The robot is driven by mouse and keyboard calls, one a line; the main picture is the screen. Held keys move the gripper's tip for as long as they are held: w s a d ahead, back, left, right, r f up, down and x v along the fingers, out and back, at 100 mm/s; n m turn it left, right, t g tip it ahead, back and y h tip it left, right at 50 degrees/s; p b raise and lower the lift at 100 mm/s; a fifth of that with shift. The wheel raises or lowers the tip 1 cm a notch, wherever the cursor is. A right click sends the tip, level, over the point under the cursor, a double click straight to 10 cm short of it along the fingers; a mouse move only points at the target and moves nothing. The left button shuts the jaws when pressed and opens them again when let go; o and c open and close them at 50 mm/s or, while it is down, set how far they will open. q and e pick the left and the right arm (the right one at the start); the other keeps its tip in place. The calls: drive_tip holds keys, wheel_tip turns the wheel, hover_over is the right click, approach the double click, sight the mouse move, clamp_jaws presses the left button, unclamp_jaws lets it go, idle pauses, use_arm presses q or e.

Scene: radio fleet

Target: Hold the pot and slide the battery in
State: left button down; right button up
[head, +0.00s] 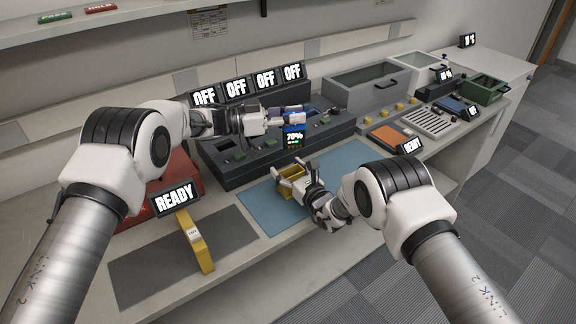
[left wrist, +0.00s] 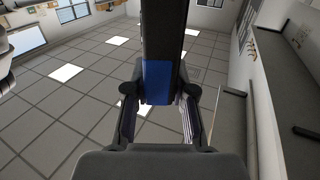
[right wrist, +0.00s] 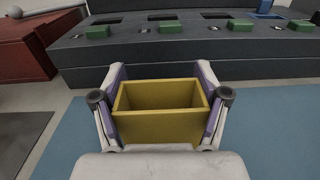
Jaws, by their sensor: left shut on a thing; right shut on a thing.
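A yellow pot (right wrist: 160,125) is an open-topped box, empty as far as the right wrist view shows. It stands on the blue mat (head: 262,205). My right gripper (right wrist: 160,100) is shut on it, with one finger on each side. My left gripper (head: 278,117) is shut on a battery (head: 295,118) with a blue band and a dark lower part; a 70% display shows just below it. In the left wrist view the battery (left wrist: 158,80) sits between the fingers. The left gripper is above and beyond the pot, in front of the charger bank; battery and pot are apart.
The dark charger bank (head: 225,172) with several slots and green tabs stands behind the mat, under OFF displays (head: 236,88). A red box (head: 180,170), grey bin (head: 370,88) and orange tray (head: 388,138) stand around.

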sight(284, 144)
use_arm(q)
drive_tip(key=n+t+y, duration=0.1)
drive_tip(key=t, duration=0.1)
drive_tip(key=f+n+t+y, duration=0.1)
drive_tip(key=n+t, duration=0.2)
drive_tip(key=t, duration=0.1)
drive_tip(key=shift+w+a+f+n+t+y, duration=0.2)
drive_tip(key=shift+a+f+n+t+y, duration=0.1)
drive_tip(key=shift+f+n+y, duration=0.1)
drive_tip(key=shift+f, duration=0.1)
drive_tip(key=shift+f, duration=2.9)
wheel_tip(284, 144, down, 8)
drive_tip(key=shift+r, duration=0.25)
idle(1.3)
drive_tip(key=shift+r, duration=0.1)
drive_tip(key=shift+r, duration=3.4)
